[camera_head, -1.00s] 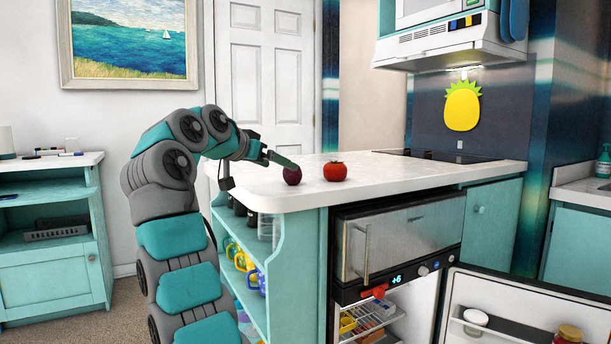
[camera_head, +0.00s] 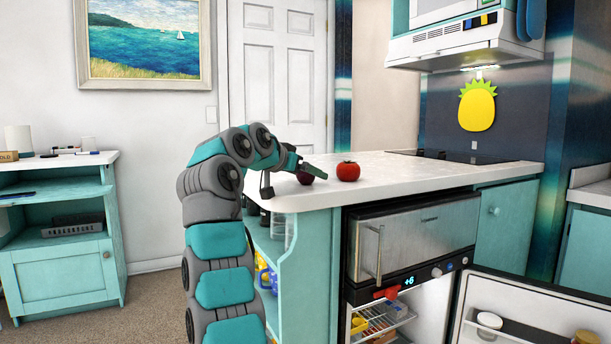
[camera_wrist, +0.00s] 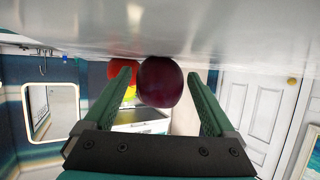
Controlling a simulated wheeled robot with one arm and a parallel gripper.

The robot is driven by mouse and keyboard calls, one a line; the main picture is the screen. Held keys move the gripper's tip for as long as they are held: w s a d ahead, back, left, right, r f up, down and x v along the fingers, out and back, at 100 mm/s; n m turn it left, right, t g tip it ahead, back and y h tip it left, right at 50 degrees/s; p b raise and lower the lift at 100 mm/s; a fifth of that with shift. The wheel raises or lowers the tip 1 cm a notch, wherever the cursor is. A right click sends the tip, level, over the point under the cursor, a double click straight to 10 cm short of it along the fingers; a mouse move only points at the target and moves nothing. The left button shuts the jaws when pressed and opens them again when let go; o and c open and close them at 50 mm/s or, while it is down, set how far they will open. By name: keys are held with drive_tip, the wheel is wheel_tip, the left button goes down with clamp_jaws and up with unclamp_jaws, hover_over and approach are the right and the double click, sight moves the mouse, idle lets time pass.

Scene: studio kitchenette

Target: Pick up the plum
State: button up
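The dark purple plum (camera_head: 305,178) sits on the white counter near its left end, partly hidden by my gripper (camera_head: 312,170) in the head view. In the wrist view, which is upside down, the plum (camera_wrist: 160,82) shows between the two green fingers of my gripper (camera_wrist: 159,74). The fingers are open, one on each side of the plum, with a narrow gap visible on both sides. I cannot tell exactly how deep the plum sits between them.
A red tomato (camera_head: 348,171) stands just right of the plum and appears behind it in the wrist view (camera_wrist: 122,70). The white counter (camera_head: 420,177) is clear farther right. Below it, the fridge door (camera_head: 535,318) stands open.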

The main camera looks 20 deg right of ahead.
drive_tip(key=c, duration=1.3)
drive_tip(key=shift+r, duration=0.15)
